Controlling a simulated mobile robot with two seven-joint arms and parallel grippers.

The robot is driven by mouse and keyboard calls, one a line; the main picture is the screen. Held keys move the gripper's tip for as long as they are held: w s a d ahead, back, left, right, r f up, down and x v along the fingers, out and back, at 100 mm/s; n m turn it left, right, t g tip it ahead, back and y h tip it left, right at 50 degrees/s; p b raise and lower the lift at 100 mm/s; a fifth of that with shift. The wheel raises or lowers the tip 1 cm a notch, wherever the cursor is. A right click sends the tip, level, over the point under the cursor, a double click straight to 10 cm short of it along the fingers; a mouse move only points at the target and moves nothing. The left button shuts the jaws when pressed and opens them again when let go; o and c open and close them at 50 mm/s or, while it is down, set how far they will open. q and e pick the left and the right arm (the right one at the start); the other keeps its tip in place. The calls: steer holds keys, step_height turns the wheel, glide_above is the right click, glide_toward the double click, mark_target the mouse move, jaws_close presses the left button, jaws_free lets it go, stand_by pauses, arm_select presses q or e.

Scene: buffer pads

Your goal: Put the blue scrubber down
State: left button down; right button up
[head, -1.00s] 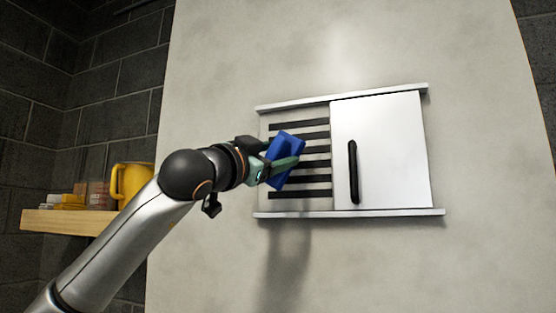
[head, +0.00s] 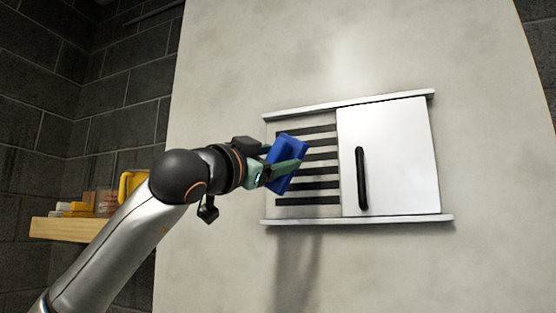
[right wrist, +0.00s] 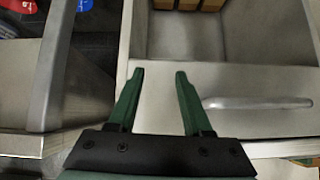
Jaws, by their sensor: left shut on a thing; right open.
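The blue scrubber (head: 286,153) is a blue block in the head view. My left gripper (head: 283,172) is shut on it and holds it up in front of the slatted left part of the wall vent (head: 309,190). Whether the scrubber touches the slats cannot be told. My right gripper (right wrist: 160,75) shows in the right wrist view with its two green fingers apart and nothing between them.
A white sliding panel (head: 405,150) with a black handle (head: 361,178) covers the vent's right side. A wooden shelf (head: 70,230) at the left bears a yellow mug (head: 128,183) and small items. Below my right gripper is an open drawer (right wrist: 190,40) with brown boxes (right wrist: 188,5).

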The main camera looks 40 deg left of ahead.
arm_select(q)
steer(key=shift+r, duration=0.1)
steer(key=w, duration=0.3)
steer(key=w+a+p, duration=0.1)
steer(key=w, duration=0.2)
steer(key=w+a+p, duration=0.1)
steer(key=w, duration=0.1)
steer(key=shift+w, duration=0.4)
